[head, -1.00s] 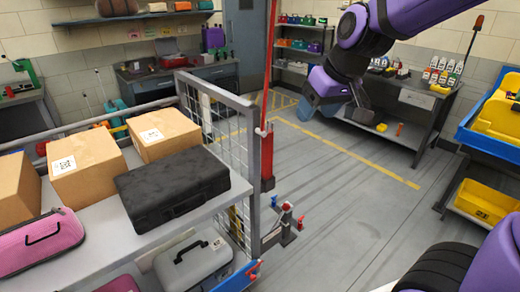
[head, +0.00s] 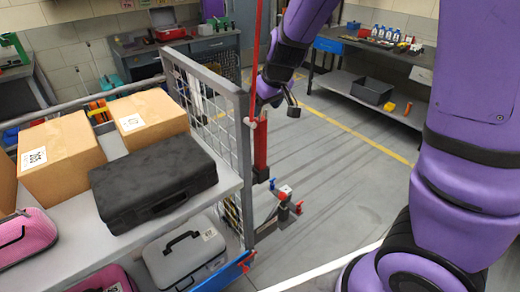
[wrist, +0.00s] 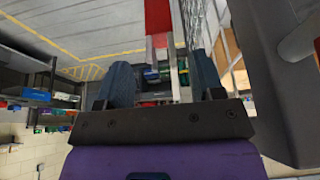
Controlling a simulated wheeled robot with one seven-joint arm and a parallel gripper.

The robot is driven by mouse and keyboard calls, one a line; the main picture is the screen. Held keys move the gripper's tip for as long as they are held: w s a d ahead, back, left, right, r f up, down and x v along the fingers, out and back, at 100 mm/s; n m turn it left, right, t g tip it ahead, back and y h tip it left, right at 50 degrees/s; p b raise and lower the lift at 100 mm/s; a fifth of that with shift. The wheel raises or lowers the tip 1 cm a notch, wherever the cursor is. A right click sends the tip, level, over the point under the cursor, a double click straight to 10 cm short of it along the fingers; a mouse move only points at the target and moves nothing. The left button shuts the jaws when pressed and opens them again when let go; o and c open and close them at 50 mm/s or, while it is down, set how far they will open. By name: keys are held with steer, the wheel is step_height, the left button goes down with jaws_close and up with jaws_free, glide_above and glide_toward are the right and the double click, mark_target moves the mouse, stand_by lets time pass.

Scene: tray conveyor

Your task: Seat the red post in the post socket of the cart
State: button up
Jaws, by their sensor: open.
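The red post (head: 260,152) stands upright beside the mesh end of the cart (head: 236,178). Its thick red lower part continues as a thin red rod up past the top of the picture. A red part, seemingly the post, shows at the top of the wrist view (wrist: 158,15). A small grey fitting with blue and red knobs (head: 284,212) sits low beside the cart's end; I cannot tell whether it is the post socket. My gripper (head: 280,104) is open just right of the post, apparently not touching it. Both blue-grey fingers show apart in the wrist view (wrist: 163,78).
The cart's top shelf carries cardboard boxes (head: 62,152), a black case (head: 152,182) and a pink case (head: 25,240). A grey case (head: 185,257) lies on its lower shelf. A workbench (head: 375,70) with a dark bin stands at the back right. The floor between is clear.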

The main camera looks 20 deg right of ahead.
mark_target(261, 119)
steer(key=shift+s+x, duration=0.2)
steer(key=shift+x, duration=2.75)
steer(key=shift+c, duration=0.4)
jaws_close()
